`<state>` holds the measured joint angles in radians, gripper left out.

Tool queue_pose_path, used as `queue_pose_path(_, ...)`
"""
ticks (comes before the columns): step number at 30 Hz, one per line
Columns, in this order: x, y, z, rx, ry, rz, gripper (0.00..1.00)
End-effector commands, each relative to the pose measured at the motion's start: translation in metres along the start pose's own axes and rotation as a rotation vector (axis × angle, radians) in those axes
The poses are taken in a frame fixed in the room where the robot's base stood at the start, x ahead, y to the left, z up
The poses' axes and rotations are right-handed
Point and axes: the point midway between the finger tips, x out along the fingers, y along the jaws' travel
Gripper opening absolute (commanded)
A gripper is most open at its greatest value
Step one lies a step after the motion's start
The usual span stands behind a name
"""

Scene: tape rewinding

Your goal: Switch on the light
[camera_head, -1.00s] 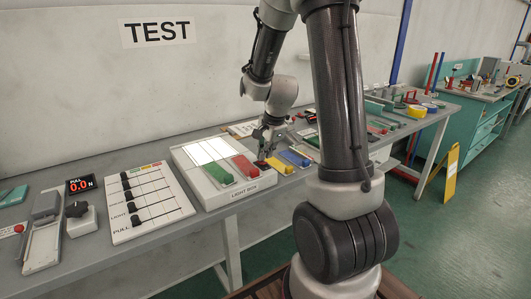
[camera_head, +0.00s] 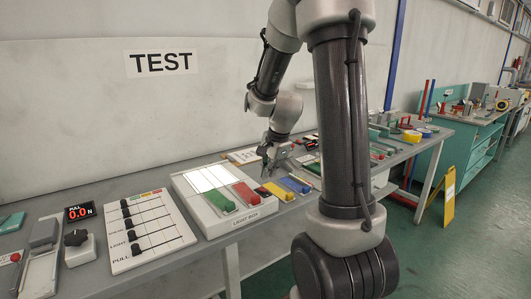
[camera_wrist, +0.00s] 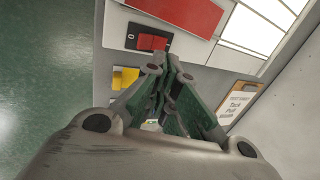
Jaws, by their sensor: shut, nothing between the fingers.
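The light box (camera_head: 213,222) lies on the bench, with a bright white gridded panel (camera_head: 208,178) at its back. A red rocker switch (camera_wrist: 152,43) on a black base sits on the box's pale top. In the head view the switch (camera_head: 262,191) is small and dark, at the box's right side. My gripper (camera_head: 267,172) is shut and empty, just above the switch and apart from it. In the wrist view its fingertips (camera_wrist: 172,60) are together, just below and right of the switch. I cannot tell which way the rocker is tipped.
A slider board (camera_head: 148,230) stands to the left. A clipboard (camera_wrist: 240,100) lies behind.

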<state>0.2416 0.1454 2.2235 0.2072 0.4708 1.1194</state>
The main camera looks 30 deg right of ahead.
Motion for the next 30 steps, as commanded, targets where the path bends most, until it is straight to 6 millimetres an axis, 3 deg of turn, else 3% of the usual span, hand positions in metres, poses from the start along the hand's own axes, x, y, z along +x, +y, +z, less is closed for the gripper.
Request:
queue_pose_path(6, -0.051, -0.018, -0.002, -0.001, 0.001, -0.005, 0.00)
queue_pose_path(13, -0.087, -0.030, -0.001, 0.000, 0.001, -0.003, 0.00)
queue_pose_path(19, -0.098, -0.033, -0.001, 0.000, 0.000, 0.000, 0.00)
queue_pose_path(30, -0.099, -0.033, -0.001, 0.000, 0.000, 0.001, 0.00)
